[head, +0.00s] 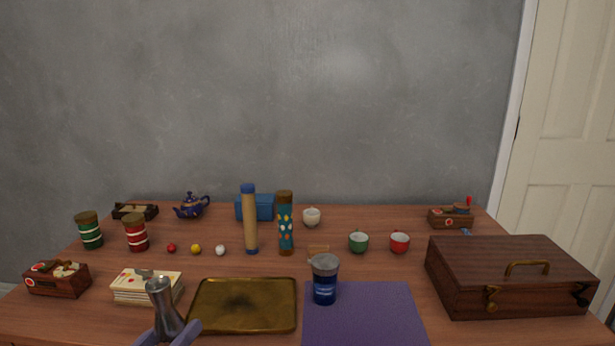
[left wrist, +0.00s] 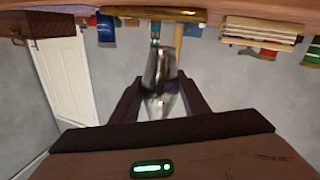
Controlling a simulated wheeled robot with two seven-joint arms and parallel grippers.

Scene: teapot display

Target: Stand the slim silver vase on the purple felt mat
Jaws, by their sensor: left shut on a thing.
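In the left wrist view the vase (left wrist: 160,70) shows between the two dark fingers (left wrist: 160,96). The purple felt mat (head: 370,315) lies at the table's front, right of the vase and apart from it. My right gripper is in neither view.
A brass tray (head: 243,305) lies between vase and mat. A wooden case (head: 505,270) is to the right. Books (head: 145,285) lie behind the vase. The mat's middle and right are bare.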

